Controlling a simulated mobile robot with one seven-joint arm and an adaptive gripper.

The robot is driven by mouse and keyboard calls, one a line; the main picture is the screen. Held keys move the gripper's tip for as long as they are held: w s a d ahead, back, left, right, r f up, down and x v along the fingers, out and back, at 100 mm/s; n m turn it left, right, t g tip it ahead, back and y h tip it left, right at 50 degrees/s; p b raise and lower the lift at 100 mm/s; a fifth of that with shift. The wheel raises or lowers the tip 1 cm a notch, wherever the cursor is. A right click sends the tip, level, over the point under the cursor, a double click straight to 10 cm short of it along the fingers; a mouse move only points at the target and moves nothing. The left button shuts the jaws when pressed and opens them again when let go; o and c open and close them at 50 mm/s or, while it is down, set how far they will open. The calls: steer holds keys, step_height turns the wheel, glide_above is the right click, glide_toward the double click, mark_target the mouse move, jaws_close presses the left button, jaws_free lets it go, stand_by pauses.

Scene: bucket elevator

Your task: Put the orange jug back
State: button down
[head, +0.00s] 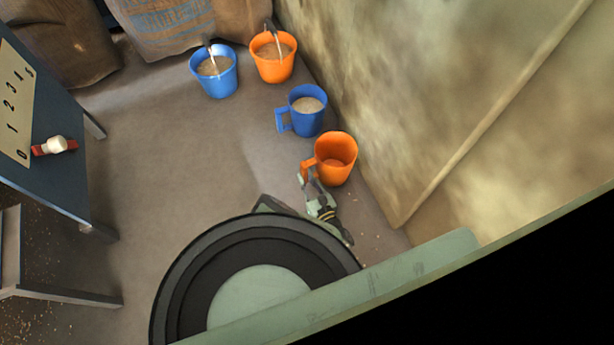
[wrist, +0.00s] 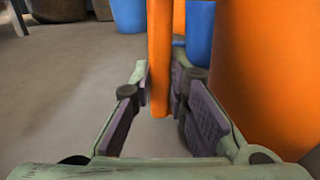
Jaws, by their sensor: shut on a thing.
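The orange jug (head: 340,172) is beside the wall at the centre right of the head view, upright or nearly so. Its inside looks orange, with no grain that I can make out. My gripper (head: 306,181) is at its handle, on the jug's left side. In the wrist view the jug's body (wrist: 268,65) fills the right side, and its upright handle (wrist: 160,55) stands between my two fingers. My gripper is shut on this handle. I cannot tell whether the jug's base touches the floor.
A blue jug (head: 306,122) of grain stands just behind the orange jug. A blue bucket (head: 216,80) and an orange bucket (head: 273,66) stand farther back by sacks (head: 165,25). The wall (head: 385,110) is close on the right. A table (head: 50,180) stands left; floor between is clear.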

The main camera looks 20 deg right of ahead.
steer(key=c, duration=1.6)
jaws_free()
steer(key=shift+o, duration=0.2)
steer(key=shift+f, duration=0.1)
